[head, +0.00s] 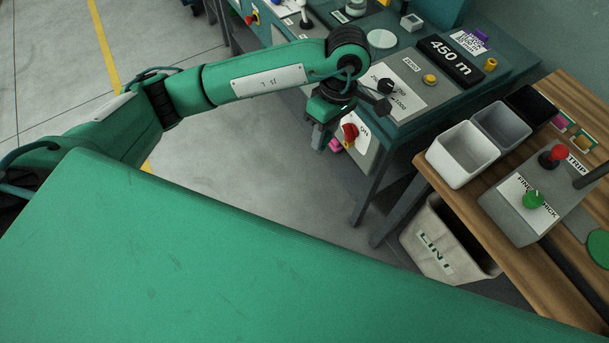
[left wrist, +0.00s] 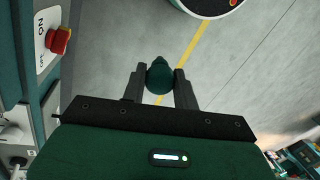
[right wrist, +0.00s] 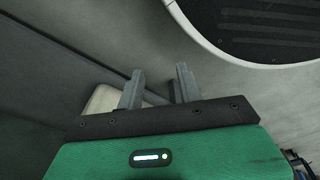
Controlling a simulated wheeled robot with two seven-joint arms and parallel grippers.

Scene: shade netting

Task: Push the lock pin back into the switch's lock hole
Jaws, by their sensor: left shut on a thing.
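The switch has a red knob (head: 350,131) on a white plate with an ON mark, on the front of the teal console. In the left wrist view the red knob (left wrist: 60,40) and its ON/OFF plate are at the upper left. My left gripper (head: 321,138) is just left of the switch in the head view. It is shut on the lock pin (left wrist: 159,75), of which a dark green rounded end shows between the fingers. The pin stands apart from the plate. The lock hole cannot be made out. My right gripper (right wrist: 160,88) is open and empty, outside the head view.
The console (head: 440,75) carries dials, buttons and a 450 m display. A wooden bench (head: 445,180) on the right holds trays and a switch box (head: 540,205). A LINT bin (head: 432,240) stands below. A small pink thing (head: 335,145) shows beside the switch.

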